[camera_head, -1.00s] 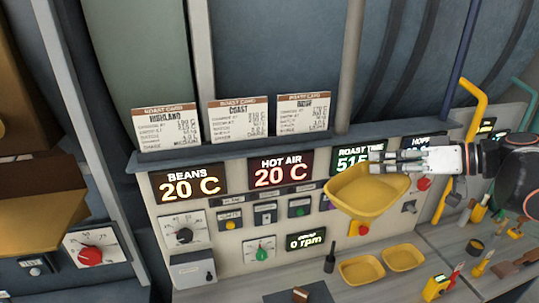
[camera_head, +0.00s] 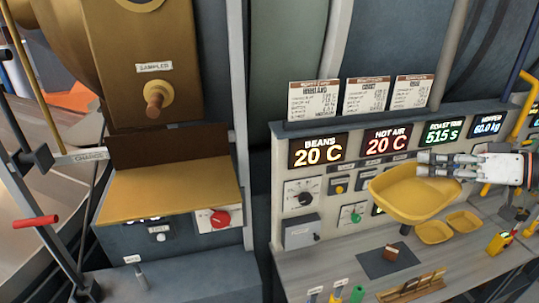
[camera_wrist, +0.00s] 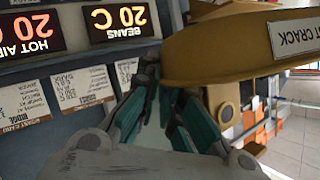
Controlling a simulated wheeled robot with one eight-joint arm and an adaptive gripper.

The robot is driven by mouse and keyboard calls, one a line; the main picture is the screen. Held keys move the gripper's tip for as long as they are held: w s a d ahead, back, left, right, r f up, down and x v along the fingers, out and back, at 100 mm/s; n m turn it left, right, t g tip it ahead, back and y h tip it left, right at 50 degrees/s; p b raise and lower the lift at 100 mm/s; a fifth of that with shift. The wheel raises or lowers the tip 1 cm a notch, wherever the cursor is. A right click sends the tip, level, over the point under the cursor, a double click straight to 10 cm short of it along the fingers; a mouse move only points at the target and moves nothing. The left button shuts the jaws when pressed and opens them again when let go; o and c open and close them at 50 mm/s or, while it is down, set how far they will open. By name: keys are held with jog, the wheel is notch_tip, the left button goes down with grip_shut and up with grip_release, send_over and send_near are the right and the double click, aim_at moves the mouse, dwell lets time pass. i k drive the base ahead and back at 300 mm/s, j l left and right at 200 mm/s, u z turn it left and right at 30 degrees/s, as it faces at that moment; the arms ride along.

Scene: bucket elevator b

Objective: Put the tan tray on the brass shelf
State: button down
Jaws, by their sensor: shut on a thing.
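The tan tray (camera_head: 408,204), yellowish tan and boat-shaped, is held above the workbench in front of the control panel. In the wrist view its side (camera_wrist: 225,45) fills the upper right, with a label of which "T CRACK" shows. My gripper (camera_head: 424,163) is shut on the tray's rim at its far side. The fingers (camera_wrist: 168,90) also show in the wrist view, and the exact contact is partly hidden. The brass shelf (camera_head: 165,193) is at the left of the head view, below the sampler block, apart from the tray. Its top is bare.
Two smaller yellow trays (camera_head: 433,232) (camera_head: 463,221) lie on the bench (camera_head: 335,262) below. The control panel (camera_head: 330,200) and upright roast cards (camera_head: 313,100) stand behind. A grey post (camera_head: 243,150) rises between shelf and panel. A red-handled lever (camera_head: 35,221) is at the far left.

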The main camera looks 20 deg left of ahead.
aim_at(173, 185)
jog(key=j+z, duration=0.1)
jog(key=j, duration=0.6)
jog(key=j+z, duration=0.1)
jog(key=j, duration=0.6)
jog(key=j+z, duration=0.1)
jog(key=j, duration=0.55)
jog(key=k+j+z, duration=0.1)
jog(key=j, duration=0.6)
jog(key=k+j+z, duration=0.1)
jog(key=j, duration=0.6)
